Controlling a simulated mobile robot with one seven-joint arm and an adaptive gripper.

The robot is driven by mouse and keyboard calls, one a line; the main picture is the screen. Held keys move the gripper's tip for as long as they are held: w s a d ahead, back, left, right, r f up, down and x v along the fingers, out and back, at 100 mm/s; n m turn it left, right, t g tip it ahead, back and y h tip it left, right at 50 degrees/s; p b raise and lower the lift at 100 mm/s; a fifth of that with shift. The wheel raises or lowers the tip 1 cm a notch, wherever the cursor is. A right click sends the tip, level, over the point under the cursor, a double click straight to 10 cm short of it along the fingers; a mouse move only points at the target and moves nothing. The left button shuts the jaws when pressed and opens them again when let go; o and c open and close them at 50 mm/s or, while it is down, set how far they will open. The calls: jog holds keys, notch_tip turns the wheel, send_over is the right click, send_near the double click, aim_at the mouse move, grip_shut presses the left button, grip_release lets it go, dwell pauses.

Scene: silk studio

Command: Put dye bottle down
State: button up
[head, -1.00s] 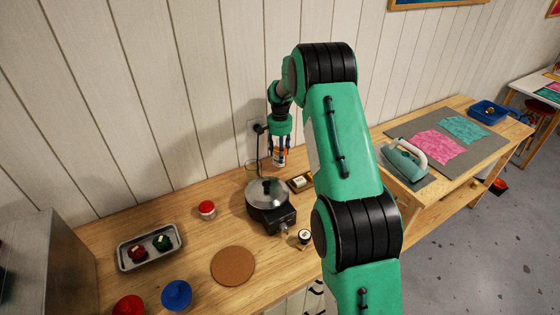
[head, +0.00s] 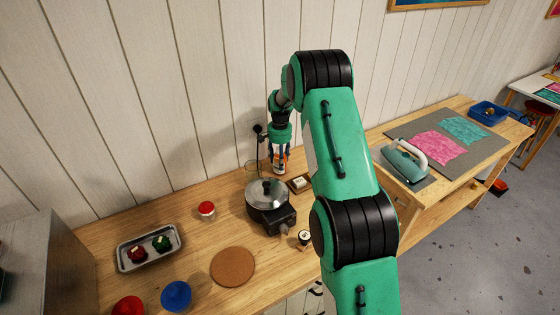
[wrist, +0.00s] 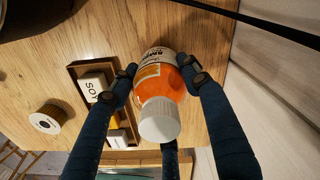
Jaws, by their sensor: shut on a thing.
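The dye bottle (wrist: 158,82) is orange with a pale label and a white cap. My gripper (wrist: 162,80) is shut on it, with fingers on both sides in the wrist view. In the head view the bottle (head: 279,163) shows between the fingers of my gripper (head: 280,158), close to the wooden table (head: 110,217) behind the lidded pot. It looks upright. I cannot tell whether its base touches the table.
A lidded pot on a burner (head: 268,194) stands in front of the bottle. A small wooden box (head: 301,183) is right of it. A spool-like item (head: 305,238), red-lidded jar (head: 207,209), metal tray (head: 131,262) and cork mat (head: 233,267) lie nearer. The wall is close behind.

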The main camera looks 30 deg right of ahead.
jog(key=o, duration=1.4)
jog(key=shift+f, duration=0.15)
notch_tip(320, 180, up, 12)
jog(key=shift+r+p, duration=0.15)
jog(key=shift+p, duration=0.35)
